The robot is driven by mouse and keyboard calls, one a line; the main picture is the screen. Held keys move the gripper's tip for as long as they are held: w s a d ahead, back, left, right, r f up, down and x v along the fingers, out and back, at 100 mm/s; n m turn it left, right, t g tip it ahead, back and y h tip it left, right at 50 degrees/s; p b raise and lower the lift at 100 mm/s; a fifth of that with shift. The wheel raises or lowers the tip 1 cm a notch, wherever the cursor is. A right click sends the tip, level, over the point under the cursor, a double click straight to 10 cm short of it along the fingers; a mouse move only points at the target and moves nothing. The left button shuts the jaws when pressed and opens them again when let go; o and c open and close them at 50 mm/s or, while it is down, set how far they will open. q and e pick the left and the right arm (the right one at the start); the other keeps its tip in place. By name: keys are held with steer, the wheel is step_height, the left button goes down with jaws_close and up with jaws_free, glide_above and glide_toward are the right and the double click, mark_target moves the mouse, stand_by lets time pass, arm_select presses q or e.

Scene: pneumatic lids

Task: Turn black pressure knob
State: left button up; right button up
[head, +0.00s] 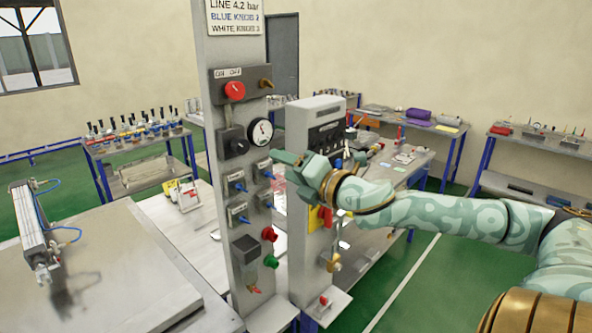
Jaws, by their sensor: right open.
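The black pressure knob (238,146) sits on a dark square block on the tall grey panel (245,52), left of the round white gauge (262,132). My right gripper (279,164) is open and points left, just right of the panel and a little lower than the gauge. It appears apart from the black knob, with the gauge side of the panel between them. Whether its fingers touch the panel edge I cannot tell. My left gripper is out of view.
A red knob (234,91) is above the black one. Several blue knobs, one of them the lower left blue knob (242,219), are below. A red button (269,234) and green button (271,261) sit lower. A second grey post (305,262) stands close behind my right gripper.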

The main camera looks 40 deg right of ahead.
steer(key=shift+s+d, duration=0.25)
steer(key=shift+s, duration=0.6)
